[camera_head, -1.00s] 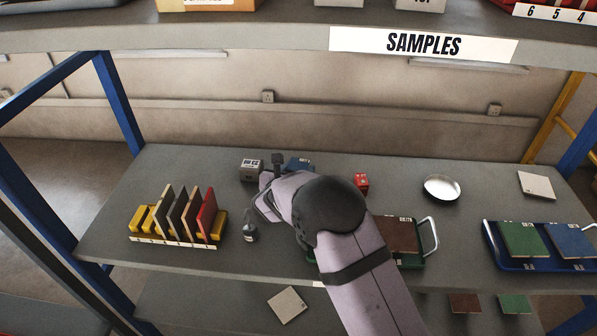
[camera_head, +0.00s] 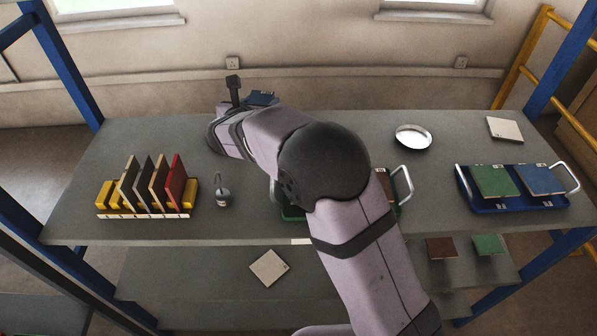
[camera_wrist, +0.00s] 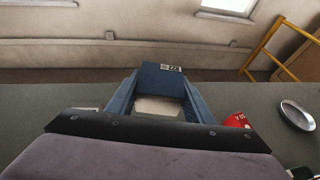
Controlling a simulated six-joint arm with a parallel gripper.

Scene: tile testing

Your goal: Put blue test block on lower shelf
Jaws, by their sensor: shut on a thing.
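The blue test block (camera_wrist: 162,82), with a small white number label, is between my gripper's fingers (camera_wrist: 160,93) in the wrist view. My gripper is shut on it and holds it up, with the wall beyond. In the head view the block (camera_head: 264,97) shows partly above my wrist, near the shelf's back edge; my fingertips are mostly hidden there by the arm. The lower shelf (camera_head: 190,265) lies below the main grey shelf (camera_head: 330,120), and its front part is visible.
A tile (camera_head: 268,268) lies on the lower shelf, with brown (camera_head: 441,248) and green tiles (camera_head: 488,244) further right. On the main shelf are a tile rack (camera_head: 145,213), a small weight (camera_head: 223,198), a green tray (camera_head: 292,212), a dish (camera_head: 413,137) and a blue tray (camera_head: 512,206). A red block (camera_wrist: 236,121) stands nearby.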

